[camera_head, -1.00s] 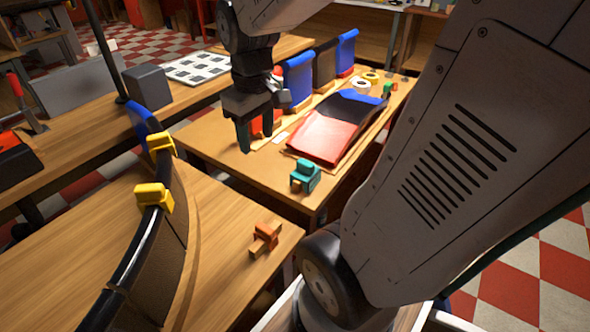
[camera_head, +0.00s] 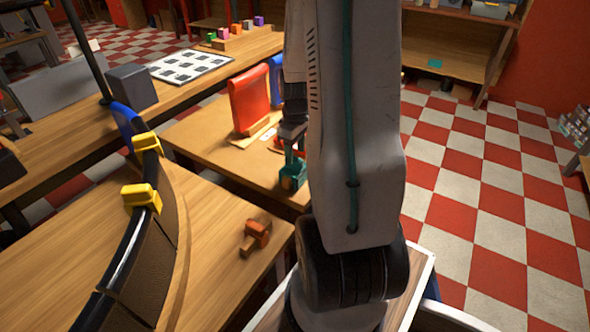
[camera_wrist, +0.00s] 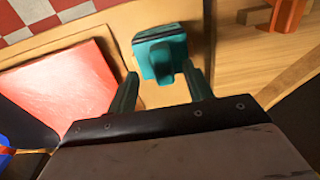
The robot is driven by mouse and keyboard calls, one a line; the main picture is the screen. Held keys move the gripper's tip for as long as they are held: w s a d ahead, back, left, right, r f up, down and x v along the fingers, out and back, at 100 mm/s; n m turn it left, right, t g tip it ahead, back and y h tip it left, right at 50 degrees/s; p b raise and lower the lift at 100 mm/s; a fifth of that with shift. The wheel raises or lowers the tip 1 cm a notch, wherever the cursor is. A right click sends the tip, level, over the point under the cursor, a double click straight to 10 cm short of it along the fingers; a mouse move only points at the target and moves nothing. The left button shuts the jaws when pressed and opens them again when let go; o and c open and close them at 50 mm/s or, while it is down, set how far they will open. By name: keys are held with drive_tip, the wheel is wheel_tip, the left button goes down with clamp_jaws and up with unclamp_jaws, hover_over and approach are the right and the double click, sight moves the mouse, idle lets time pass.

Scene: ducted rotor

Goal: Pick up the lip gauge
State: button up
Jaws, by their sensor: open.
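A small teal stepped block (camera_head: 292,174) stands near the front edge of the middle table, partly hidden by my arm in the head view. An orange-brown block of similar form (camera_head: 256,236) lies on the near left bench. No label shows which one is the lip gauge. In the wrist view my gripper (camera_wrist: 160,70) is open, its two fingers pointing at the teal block (camera_wrist: 160,45). The block's raised tab lies between or just beyond the fingertips; I cannot tell if they touch. The orange block (camera_wrist: 287,12) is at the wrist view's top right.
Two yellow clamps (camera_head: 142,197) sit on the curved black duct lip at left. A red panel (camera_head: 249,99) stands upright on the middle table (camera_head: 205,134). A red sloped piece (camera_wrist: 65,85) lies beside the teal block. Open checkered floor lies to the right.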

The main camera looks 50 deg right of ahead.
sight(295, 159)
wheel_tip(295, 159, down, 4)
drive_tip(key=shift+a+r, duration=0.15)
drive_tip(key=shift+r, duration=0.1)
clamp_jaws()
wheel_tip(295, 159, up, 15)
idle(1.0)
